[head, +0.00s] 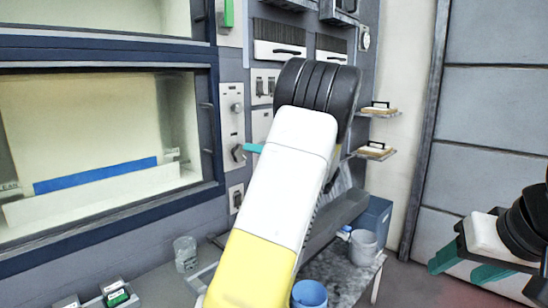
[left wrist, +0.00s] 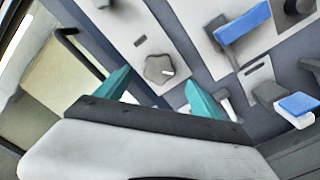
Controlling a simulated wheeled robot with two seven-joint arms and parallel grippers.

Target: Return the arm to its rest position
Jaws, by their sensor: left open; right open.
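My left arm reaches up through the middle of the head view in front of the wall panels. My left gripper (head: 254,148) is mostly hidden behind that arm, with a teal finger showing beside a dark knob (head: 238,153). In the left wrist view my left gripper (left wrist: 160,92) has its two teal fingers wide apart with nothing between them. The dark knob (left wrist: 160,70) appears beyond the gap; I cannot tell whether a finger touches it. My right gripper (head: 468,266) is at the lower right of the head view, open and empty, well away from the wall.
A chamber with a blue-framed window (head: 105,70) fills the left. Beakers and tubs (head: 186,254), including a blue tub (head: 309,295) and a grey tub (head: 362,246), stand low near my left arm. Small shelves (head: 378,113) jut from the wall.

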